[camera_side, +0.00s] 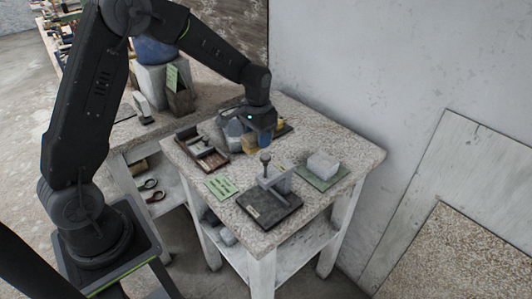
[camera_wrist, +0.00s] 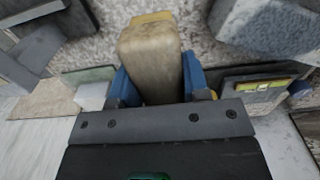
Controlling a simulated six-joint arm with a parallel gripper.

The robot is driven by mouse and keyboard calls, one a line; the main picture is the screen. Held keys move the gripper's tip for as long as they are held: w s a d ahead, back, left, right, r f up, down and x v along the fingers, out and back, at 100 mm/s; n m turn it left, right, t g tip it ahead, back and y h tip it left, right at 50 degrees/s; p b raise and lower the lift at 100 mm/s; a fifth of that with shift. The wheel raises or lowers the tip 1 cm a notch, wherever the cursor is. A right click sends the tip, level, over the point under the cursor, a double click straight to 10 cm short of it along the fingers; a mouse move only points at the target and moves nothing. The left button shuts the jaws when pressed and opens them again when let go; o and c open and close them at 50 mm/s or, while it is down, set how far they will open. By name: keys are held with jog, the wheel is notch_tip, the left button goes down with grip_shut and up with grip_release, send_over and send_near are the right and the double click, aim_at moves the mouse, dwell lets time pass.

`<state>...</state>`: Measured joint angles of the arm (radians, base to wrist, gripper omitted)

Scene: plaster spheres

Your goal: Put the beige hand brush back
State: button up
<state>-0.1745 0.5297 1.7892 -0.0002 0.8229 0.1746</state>
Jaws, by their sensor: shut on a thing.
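The beige hand brush (camera_wrist: 150,62) is a pale, worn wooden block in the wrist view, between the two blue fingers of my gripper (camera_wrist: 156,82). The fingers press on its two long sides. A yellowish edge shows at its far end; its bristles cannot be made out. In the side view my gripper (camera_side: 258,138) is low over the back of the speckled table, with a small tan part of the brush (camera_side: 248,144) beside a blue finger. Whether the brush touches the tabletop cannot be told.
Grey lumps (camera_side: 230,131) stand close left of my gripper. A brown tray (camera_side: 188,137) lies further left. In front are a dark plate with a metal upright (camera_side: 268,208) and a green mat (camera_side: 333,178) bearing a white block (camera_side: 323,164). A wall (camera_side: 400,70) stands behind.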

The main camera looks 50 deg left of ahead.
jog(key=shift+w+d+f, duration=0.6)
jog(key=shift+d+f, duration=0.15)
jog(key=shift+d, duration=0.2)
jog(key=shift+f, duration=1.9)
jog(key=shift+f, duration=0.15)
jog(key=o, duration=0.8)
jog(key=shift+o, duration=0.2)
